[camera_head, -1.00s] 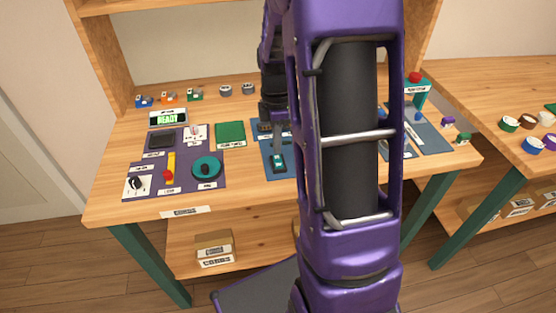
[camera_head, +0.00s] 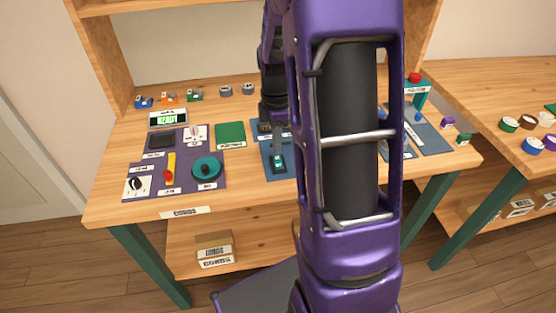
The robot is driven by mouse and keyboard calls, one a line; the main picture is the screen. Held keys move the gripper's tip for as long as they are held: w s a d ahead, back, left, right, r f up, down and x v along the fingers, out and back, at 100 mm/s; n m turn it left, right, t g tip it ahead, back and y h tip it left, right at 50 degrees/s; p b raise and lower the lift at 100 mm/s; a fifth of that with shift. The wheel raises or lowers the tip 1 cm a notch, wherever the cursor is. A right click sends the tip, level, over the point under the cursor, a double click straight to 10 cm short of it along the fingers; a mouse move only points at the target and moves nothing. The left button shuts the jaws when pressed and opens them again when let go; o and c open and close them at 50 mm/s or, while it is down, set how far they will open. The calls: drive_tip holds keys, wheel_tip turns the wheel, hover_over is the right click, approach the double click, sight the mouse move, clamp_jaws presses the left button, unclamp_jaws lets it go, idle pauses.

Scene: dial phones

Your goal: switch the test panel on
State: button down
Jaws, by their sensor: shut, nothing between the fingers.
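A purple panel (camera_head: 214,183) lies at the left of the workbench. It carries a black rotary knob (camera_head: 136,183) on a white plate, a red-handled slider (camera_head: 168,176) on a yellow strip, a teal dial (camera_head: 206,168) and a white plate (camera_head: 194,133). A small display (camera_head: 168,118) behind it reads READY in green. Which unit is the test panel is not readable. My arm hides much of the blue mat.
A green pad (camera_head: 230,134) lies between the panel and the blue mat. Small coloured parts (camera_head: 168,97) line the back. A teal stand with a red button (camera_head: 414,78) is at the right. A second table (camera_head: 500,95) holds several round parts.

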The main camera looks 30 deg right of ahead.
sight(276, 156)
drive_tip(key=shift+f+b, duration=0.7)
drive_tip(key=shift+f, duration=0.3)
idle(0.9)
drive_tip(key=shift+r+p, duration=2.7)
drive_tip(key=shift+r, duration=0.85)
